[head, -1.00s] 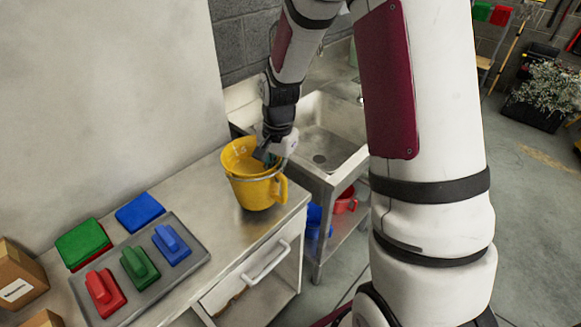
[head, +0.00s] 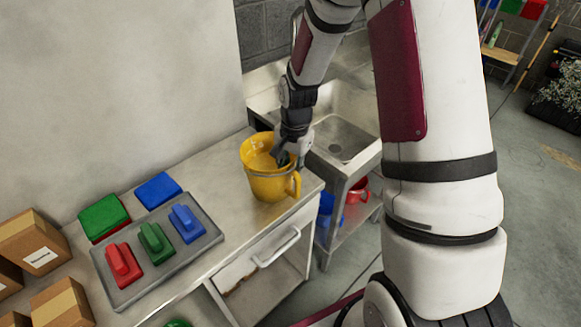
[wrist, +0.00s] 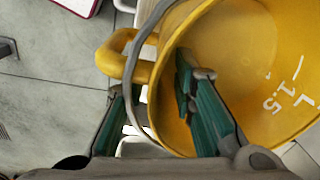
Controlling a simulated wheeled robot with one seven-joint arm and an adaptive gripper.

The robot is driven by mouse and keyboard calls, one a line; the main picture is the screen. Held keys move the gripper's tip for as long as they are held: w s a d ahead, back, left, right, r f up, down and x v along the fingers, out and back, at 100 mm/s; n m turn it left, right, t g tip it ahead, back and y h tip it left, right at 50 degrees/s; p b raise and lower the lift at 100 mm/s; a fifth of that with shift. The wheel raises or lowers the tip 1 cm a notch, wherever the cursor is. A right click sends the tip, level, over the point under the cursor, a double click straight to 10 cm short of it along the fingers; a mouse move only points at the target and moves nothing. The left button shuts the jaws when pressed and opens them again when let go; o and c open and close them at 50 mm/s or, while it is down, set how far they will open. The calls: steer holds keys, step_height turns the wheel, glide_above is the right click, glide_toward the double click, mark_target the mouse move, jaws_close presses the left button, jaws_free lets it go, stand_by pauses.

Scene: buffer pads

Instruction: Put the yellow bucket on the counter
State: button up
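The yellow bucket (head: 268,184) stands upright on the right end of the metal counter (head: 224,182), next to the sink, its side handle toward the right. My gripper (head: 285,160) is at the bucket's rim. In the wrist view, my gripper (wrist: 158,80) has its fingers spread apart around the bucket wall. One finger is inside the bucket (wrist: 245,60) and the other is outside, near the side handle. A gap shows between the fingers and the wall. The grey bail passes beside the rim.
A grey tray (head: 128,290) with red, green and blue blocks lies left of the bucket, with green and blue pads behind it. Cardboard boxes (head: 32,243) stand at far left. The sink (head: 345,138) is at right, with blue and red buckets (head: 357,190) below.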

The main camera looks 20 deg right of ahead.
steer(key=s+a+r+n+t+b, duration=0.1)
steer(key=s+r+n, duration=0.25)
steer(key=r, duration=1.55)
steer(key=s+a+r+n+t, duration=0.2)
steer(key=s+r+n, duration=0.2)
steer(key=s, duration=0.5)
steer(key=s+a+r+n+t, duration=0.2)
steer(key=s+r+n, duration=0.2)
steer(key=s, duration=0.4)
steer(key=shift+v, duration=0.95)
steer(key=shift+w, duration=0.1)
